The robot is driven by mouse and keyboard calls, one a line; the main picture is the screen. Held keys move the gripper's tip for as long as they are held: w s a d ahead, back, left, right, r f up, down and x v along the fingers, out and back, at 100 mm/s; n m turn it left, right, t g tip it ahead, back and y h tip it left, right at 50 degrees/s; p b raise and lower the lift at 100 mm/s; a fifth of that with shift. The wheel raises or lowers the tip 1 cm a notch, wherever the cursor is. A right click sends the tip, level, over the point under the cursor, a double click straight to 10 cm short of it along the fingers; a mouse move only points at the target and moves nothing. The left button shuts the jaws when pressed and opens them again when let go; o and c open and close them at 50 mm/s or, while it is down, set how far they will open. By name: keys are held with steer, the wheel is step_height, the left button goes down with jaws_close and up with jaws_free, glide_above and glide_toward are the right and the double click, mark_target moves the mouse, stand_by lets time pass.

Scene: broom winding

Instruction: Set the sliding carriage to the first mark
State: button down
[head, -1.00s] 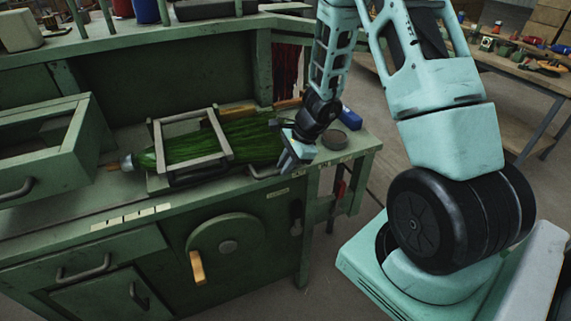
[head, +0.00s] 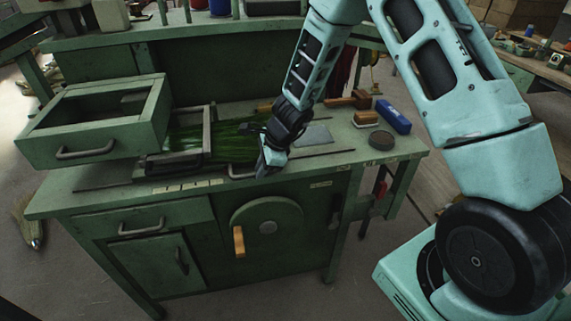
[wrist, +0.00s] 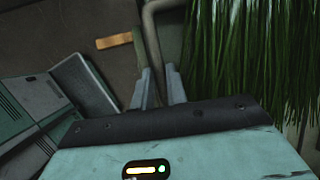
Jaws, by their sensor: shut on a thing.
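The sliding carriage (head: 207,132) is a grey metal frame around the green broom bristles (head: 228,140) on the bench top. Its left part is hidden behind the open drawer. A bent grey handle (head: 240,173) sticks out at its right side, low over the bench's front edge. My gripper (head: 266,165) is at the right end of this handle. In the wrist view the fingers of my gripper (wrist: 160,85) are shut on the handle bar (wrist: 151,40), with bristles (wrist: 250,50) to the right. Several pale marks (head: 188,186) line the bench's front edge, below and around the carriage.
The green drawer (head: 95,125) juts out at left, close to the carriage. A round cover with a yellow handle (head: 239,241) is on the bench front. A blue box (head: 393,117), a dark round tin (head: 381,140) and brushes (head: 366,117) stand at the bench's right end.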

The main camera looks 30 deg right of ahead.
mark_target(242, 175)
steer(key=shift+w+a+p, duration=0.15)
steer(key=shift+w+a, duration=0.05)
steer(key=shift+a, duration=0.6)
steer(key=shift+w+a+p, duration=0.1)
steer(key=shift+w+a, duration=0.1)
steer(key=shift+a, duration=0.55)
steer(key=shift+w+a+p, duration=0.15)
steer(key=shift+w+a, duration=0.05)
steer(key=shift+a, duration=0.6)
steer(key=c, duration=1.4)
jaws_free()
steer(key=p+v, duration=0.2)
steer(key=v, duration=1.5)
steer(key=shift+r, duration=0.2)
